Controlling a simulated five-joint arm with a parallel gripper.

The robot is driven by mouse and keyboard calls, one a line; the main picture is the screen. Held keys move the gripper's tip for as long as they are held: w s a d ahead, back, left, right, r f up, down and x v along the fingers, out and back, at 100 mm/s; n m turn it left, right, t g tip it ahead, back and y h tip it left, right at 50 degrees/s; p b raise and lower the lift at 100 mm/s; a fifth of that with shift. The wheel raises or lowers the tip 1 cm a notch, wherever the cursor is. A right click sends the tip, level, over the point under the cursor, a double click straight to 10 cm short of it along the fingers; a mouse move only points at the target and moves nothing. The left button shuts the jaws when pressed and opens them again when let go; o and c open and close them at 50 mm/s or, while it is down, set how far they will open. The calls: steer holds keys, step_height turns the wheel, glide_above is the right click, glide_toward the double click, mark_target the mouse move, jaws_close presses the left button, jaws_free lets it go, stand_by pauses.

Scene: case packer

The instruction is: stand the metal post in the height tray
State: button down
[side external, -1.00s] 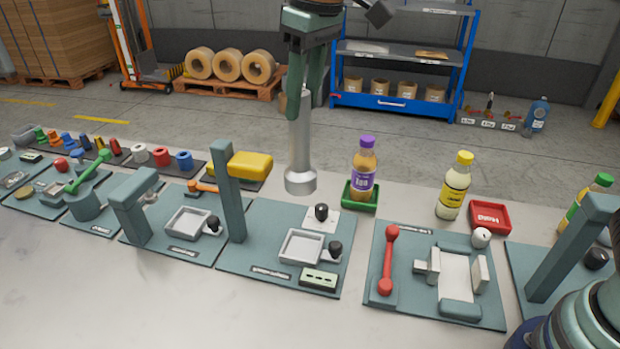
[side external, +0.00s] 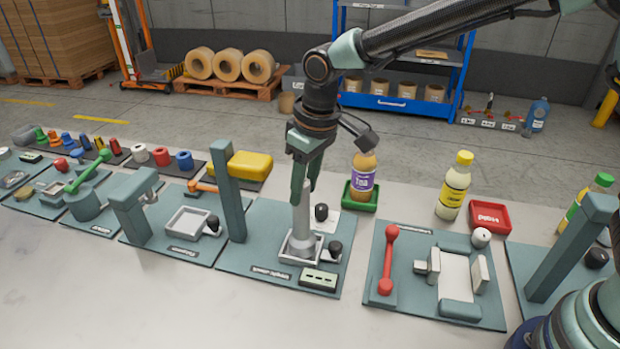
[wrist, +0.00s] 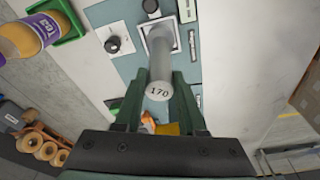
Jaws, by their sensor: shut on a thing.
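The metal post (side external: 302,226) is a silver cylinder with a wider round foot. It is upright, with its foot inside the height tray (side external: 287,257), a small light-grey square tray on a teal board. Whether the foot touches the tray floor I cannot tell. My gripper (side external: 305,190) is shut on the upper part of the post from above. In the wrist view, my gripper's fingers (wrist: 160,100) flank the post (wrist: 163,65), its top end marked 170, and the tray (wrist: 147,27) shows around its far end.
A teal upright (side external: 229,190) stands left of the tray. A black knob (side external: 334,248) is at the tray's right, and a purple-labelled bottle (side external: 362,178) stands in a green tray behind. A board with a red lever (side external: 389,260) lies to the right.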

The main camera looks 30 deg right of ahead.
steer(key=shift+f, duration=0.2)
steer(key=c, duration=0.5)
jaws_free()
step_height(320, 180, up, 12)
steer(key=s, duration=0.2)
steer(key=s+d+m+t, duration=0.1)
steer(key=s+d, duration=0.3)
steer(key=d, duration=0.3)
steer(key=s+d+f+m+t, duration=0.1)
steer(key=s+d+m, duration=0.1)
steer(key=s+d, duration=0.2)
steer(key=s+d+f+m+t+h, duration=0.1)
steer(key=s+d, duration=0.3)
steer(key=d, duration=0.6)
steer(key=shift+d+m+t, duration=0.3)
steer(key=shift+m+t, duration=0.1)
steer(key=shift+m, duration=0.1)
